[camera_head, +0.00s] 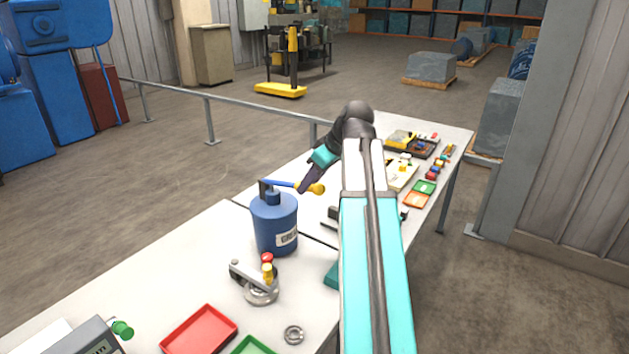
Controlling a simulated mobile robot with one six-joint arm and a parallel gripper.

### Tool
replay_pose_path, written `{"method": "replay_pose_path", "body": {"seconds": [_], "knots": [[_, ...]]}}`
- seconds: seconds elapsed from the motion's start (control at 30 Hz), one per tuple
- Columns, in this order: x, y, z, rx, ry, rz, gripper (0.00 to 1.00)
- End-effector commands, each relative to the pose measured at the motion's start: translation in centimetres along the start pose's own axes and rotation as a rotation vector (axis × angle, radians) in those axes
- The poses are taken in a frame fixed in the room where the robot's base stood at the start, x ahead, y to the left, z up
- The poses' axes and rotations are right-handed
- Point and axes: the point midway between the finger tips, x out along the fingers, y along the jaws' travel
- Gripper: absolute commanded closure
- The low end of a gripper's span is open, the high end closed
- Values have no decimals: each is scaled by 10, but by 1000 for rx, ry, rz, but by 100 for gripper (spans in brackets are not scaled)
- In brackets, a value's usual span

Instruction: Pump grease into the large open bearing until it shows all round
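A blue grease pump (275,230) with a partly readable label stands upright on the white table. Its blue lever (281,183) points right and ends in a yellow knob (317,189). My gripper (303,187) reaches down to the lever beside the knob; its fingers are dark and small, and I cannot tell whether they grip it. A large metal bearing (262,294) lies in front of the pump, partly covered by a grey clamp-like part (250,274) and a red and yellow fitting (267,268). Grease in the bearing cannot be made out. A smaller bearing (293,335) lies nearby.
A red tray (199,330) and a green tray (254,346) sit at the front. A grey device (88,338) is at the front left. Small parts and trays (424,188) crowd the table's far right. My arm hides part of the table. A rail (210,105) runs behind.

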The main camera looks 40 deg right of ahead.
Motion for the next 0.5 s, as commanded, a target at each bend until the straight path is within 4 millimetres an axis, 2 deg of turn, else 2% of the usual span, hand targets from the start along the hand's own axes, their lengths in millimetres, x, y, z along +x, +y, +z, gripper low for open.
{"method": "replay_pose_path", "body": {"seconds": [0.2, 0.5], "knots": [[18, 0, 1, 0, -1, -1, 62], [23, 0, 0, 1, -1, 0, 62]]}}
